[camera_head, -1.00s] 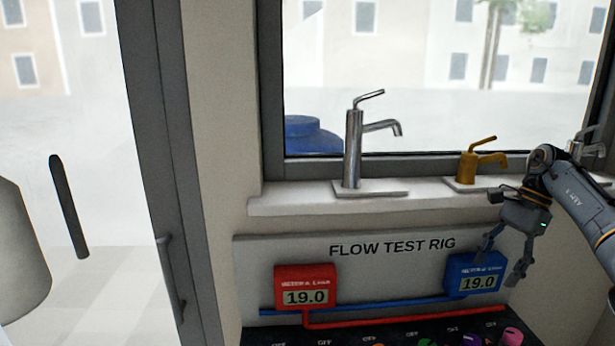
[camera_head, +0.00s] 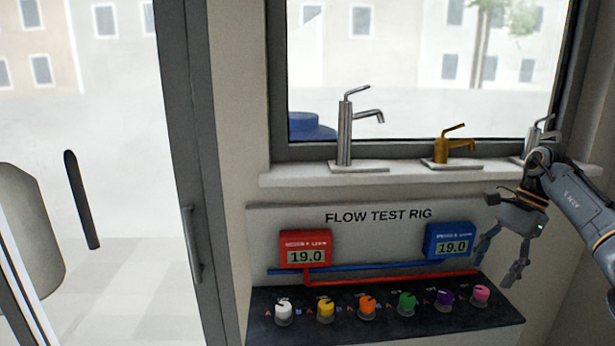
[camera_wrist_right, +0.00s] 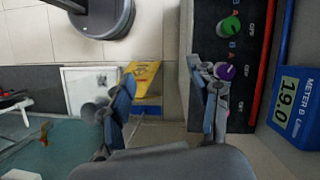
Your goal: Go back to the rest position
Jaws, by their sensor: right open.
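My right gripper (camera_head: 500,264) hangs in front of the right part of the flow test rig in the head view, its fingers apart and pointing down. It is open and empty. In the wrist view its two fingers (camera_wrist_right: 165,108) are spread, with nothing between them. The right finger overlaps the rig's dark knob panel there. My left gripper does not show in either current view.
The flow test rig panel (camera_head: 350,330) carries several coloured knobs, a red meter (camera_head: 306,249) and a blue meter (camera_head: 450,241), both reading 19.0. Taps, including a tall chrome one (camera_head: 345,135) and a brass one (camera_head: 441,150), stand on the windowsill (camera_head: 290,177). A glass door is at left.

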